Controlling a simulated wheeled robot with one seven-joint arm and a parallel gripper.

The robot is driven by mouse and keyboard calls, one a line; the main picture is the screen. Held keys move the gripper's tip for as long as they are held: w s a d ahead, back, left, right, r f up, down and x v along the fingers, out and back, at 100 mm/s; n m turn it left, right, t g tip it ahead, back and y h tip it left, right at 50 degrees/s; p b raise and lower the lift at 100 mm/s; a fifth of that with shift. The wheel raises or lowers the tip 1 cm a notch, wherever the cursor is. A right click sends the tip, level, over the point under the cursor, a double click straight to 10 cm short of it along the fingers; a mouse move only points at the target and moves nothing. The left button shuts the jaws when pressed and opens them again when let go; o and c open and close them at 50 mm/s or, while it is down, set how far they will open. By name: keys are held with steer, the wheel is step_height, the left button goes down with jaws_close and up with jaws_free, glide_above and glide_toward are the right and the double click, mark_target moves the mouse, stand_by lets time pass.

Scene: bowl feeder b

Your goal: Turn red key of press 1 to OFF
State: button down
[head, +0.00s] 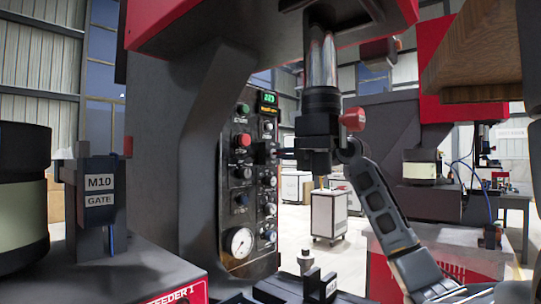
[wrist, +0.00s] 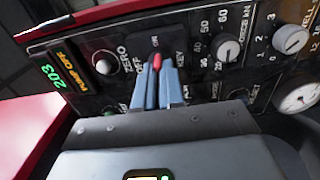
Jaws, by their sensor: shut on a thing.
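The control panel of press 1 (head: 250,190) stands on the left side of the press, with a display, buttons, knobs and a gauge. The key's visible part lies roughly toward ON. My gripper (wrist: 158,78) has its blue-grey fingers shut around the key, which hides most of it. In the head view my gripper (head: 280,152) reaches the panel from the right, and the key is hidden there.
The display (wrist: 64,78) reads 203 and PUMP OFF. A post marked M10 GATE (head: 100,190) stands at left.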

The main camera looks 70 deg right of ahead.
steer(key=shift+f+n+b, duration=0.15)
steer(key=shift+n+b, duration=1.25)
steer(key=shift+b, duration=0.7)
steer(key=shift+n+b, duration=1)
steer(key=shift+b, duration=0.05)
steer(key=shift+n+b, duration=1.9)
steer(key=shift+n, duration=0.6)
